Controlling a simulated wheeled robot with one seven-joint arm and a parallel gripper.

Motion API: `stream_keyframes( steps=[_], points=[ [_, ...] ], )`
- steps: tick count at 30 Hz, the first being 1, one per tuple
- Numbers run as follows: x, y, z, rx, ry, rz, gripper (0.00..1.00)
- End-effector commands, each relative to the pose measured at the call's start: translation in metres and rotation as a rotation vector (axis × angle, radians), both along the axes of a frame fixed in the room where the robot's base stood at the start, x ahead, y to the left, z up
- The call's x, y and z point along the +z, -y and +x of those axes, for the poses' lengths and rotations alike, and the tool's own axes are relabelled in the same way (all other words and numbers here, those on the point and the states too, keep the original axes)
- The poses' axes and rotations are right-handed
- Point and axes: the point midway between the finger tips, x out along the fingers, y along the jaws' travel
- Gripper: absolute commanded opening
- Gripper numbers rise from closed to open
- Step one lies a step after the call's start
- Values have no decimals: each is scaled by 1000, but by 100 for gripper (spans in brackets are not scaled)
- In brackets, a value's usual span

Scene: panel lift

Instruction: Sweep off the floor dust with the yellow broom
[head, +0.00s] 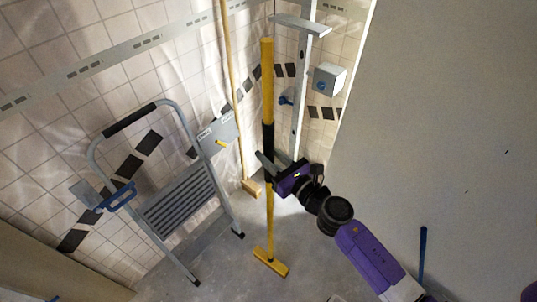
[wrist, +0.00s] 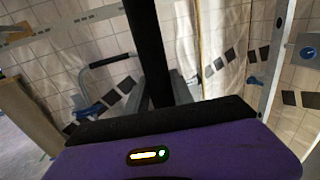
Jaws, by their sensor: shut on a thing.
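The yellow broom (head: 270,215) stands upright in the middle of the head view, with its yellow head (head: 270,262) low at the grey floor (head: 225,272). I cannot tell whether the head touches the floor. My gripper (head: 268,165) is shut around the black grip section of the handle, about halfway up. In the wrist view the black grip (wrist: 148,50) rises upright beyond the purple gripper body, and the fingertips are mostly hidden. No dust can be made out on the floor.
A grey folding step stool (head: 180,205) stands at left by the tiled wall (head: 60,140). A second, wooden-handled broom (head: 235,95) leans on the wall behind. A metal post (head: 303,90) with a box stands at the back. A plain wall panel (head: 440,120) fills the right.

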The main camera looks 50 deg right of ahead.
Motion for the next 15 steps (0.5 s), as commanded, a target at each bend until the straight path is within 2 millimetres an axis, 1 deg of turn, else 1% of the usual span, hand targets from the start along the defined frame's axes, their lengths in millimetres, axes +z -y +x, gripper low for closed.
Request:
stream_keyframes(
  steps=[1,2,5,15],
  points=[
    [10,-1,1,1,4,2,0],
    [12,-1,1,1,4,2,0],
    [10,-3,-1,7,-6,3,0],
    [23,-2,-1,3,-6,3,0]
  ],
)
